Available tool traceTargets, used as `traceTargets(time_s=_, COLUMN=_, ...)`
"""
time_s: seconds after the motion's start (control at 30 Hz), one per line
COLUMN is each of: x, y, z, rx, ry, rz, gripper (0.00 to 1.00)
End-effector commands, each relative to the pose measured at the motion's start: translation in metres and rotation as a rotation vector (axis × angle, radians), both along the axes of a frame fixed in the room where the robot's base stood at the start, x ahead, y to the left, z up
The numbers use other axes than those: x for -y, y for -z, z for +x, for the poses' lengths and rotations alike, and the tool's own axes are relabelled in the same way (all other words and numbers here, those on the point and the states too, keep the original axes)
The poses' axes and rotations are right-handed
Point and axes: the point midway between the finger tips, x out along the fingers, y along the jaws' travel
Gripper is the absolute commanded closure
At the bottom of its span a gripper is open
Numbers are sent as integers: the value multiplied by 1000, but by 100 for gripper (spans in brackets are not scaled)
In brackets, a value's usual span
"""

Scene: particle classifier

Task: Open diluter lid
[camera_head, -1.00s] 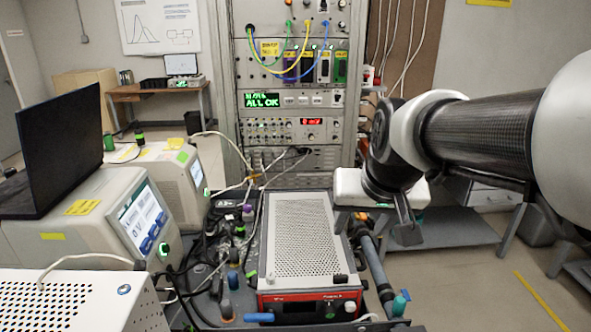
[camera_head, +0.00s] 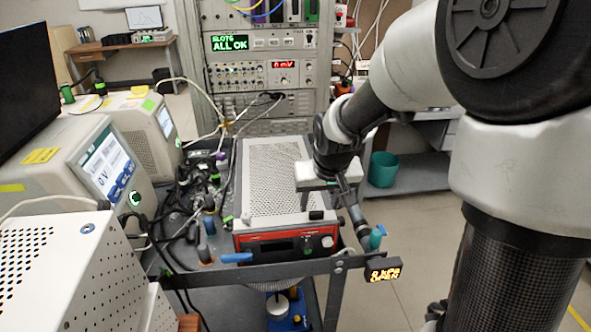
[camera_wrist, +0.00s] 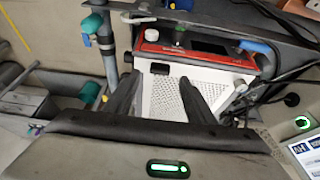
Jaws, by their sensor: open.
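A box with a red front (camera_head: 285,243) and a perforated grey top (camera_head: 270,165) lies on the cart; it also shows in the wrist view (camera_wrist: 200,50). I cannot tell for sure whether it is the diluter, and no part is clearly a lid. My gripper (camera_head: 325,198) is above the right side of the box. In the wrist view, its two dark fingers (camera_wrist: 161,80) are apart over the perforated top, with nothing held between them.
The cart's front rail (camera_head: 290,268) carries a small display reading "0 kPa OPEN" (camera_head: 384,272). A pipe with a teal valve (camera_head: 376,238) runs along the cart's right side. Cables and instruments crowd the left. A rack (camera_head: 255,75) stands behind. Floor is open at right.

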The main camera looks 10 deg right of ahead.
Motion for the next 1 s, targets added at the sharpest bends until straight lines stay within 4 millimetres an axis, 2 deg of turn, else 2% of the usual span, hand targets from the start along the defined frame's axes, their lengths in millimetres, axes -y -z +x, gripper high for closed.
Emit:
traceTargets(time_s=0.03, x=0, y=12, z=4, rx=-3, ry=1, rz=1, gripper=50)
traceTargets(time_s=0.1, x=0, y=23, z=8, rx=-2, ry=0, rz=1, gripper=50)
traceTargets(time_s=0.27, x=0, y=39, z=15, rx=-2, ry=0, rz=1, gripper=50)
traceTargets(time_s=0.67, x=0, y=45, z=19, rx=1, ry=1, rz=-1, gripper=50)
traceTargets(time_s=0.97, x=0, y=45, z=19, rx=1, ry=1, rz=-1, gripper=99)
traceTargets(time_s=1.0, x=0, y=45, z=19, rx=1, ry=1, rz=-1, gripper=100)
